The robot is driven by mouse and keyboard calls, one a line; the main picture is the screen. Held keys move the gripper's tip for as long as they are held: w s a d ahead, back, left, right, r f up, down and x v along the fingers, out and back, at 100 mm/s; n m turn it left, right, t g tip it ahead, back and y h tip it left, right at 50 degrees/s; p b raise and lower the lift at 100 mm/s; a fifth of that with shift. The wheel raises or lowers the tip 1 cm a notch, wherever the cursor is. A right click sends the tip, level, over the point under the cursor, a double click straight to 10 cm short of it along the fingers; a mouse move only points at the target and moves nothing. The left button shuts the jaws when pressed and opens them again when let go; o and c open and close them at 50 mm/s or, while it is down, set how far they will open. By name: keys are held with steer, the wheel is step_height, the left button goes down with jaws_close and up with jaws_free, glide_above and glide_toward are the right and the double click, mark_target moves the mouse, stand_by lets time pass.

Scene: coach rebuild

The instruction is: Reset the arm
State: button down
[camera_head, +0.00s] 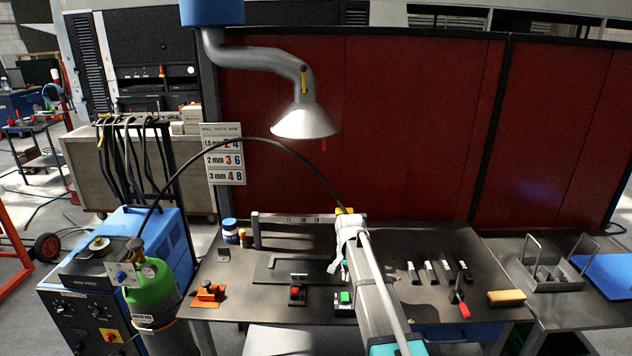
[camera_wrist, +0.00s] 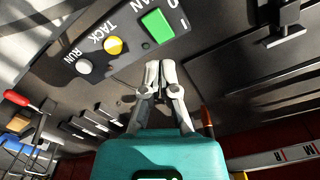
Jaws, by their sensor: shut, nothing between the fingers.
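My arm reaches out from the bottom of the head view over the dark workbench (camera_head: 235,272). In the wrist view my gripper (camera_wrist: 158,66) is shut, its two grey fingers together with nothing between them. It hangs above the bench close to a control box (camera_wrist: 115,35) with a green switch, a yellow knob and a white knob, marked RUN and TACK. In the head view the fingertips are hidden behind my own arm.
A green gas bottle (camera_head: 153,290) and a blue welding machine (camera_head: 100,300) stand left of the bench. A fume hood (camera_head: 305,122) hangs above it. A red-handled clamp (camera_head: 459,300), a wooden-backed brush (camera_head: 506,298) and several small blocks lie at the right. Red screens (camera_head: 400,130) stand behind.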

steer(key=s+d+n, duration=0.2)
steer(key=s+n, duration=0.1)
steer(key=s, duration=0.9)
steer(key=s+d+n, duration=0.2)
steer(key=s+n, duration=0.1)
steer(key=s, duration=1)
steer(key=shift+d, duration=0.25)
step_height(320, 180, up, 7)
steer(key=m+p, duration=0.7)
steer(key=m, duration=1)
glide_above(345, 298)
steer(key=shift+w+r+m, duration=0.2)
steer(key=shift+w+m, duration=0.05)
steer(key=shift+m, duration=0.35)
steer(key=shift+f, duration=0.2)
steer(key=f+b, duration=1.3)
steer(key=shift+s+f+b, duration=0.3)
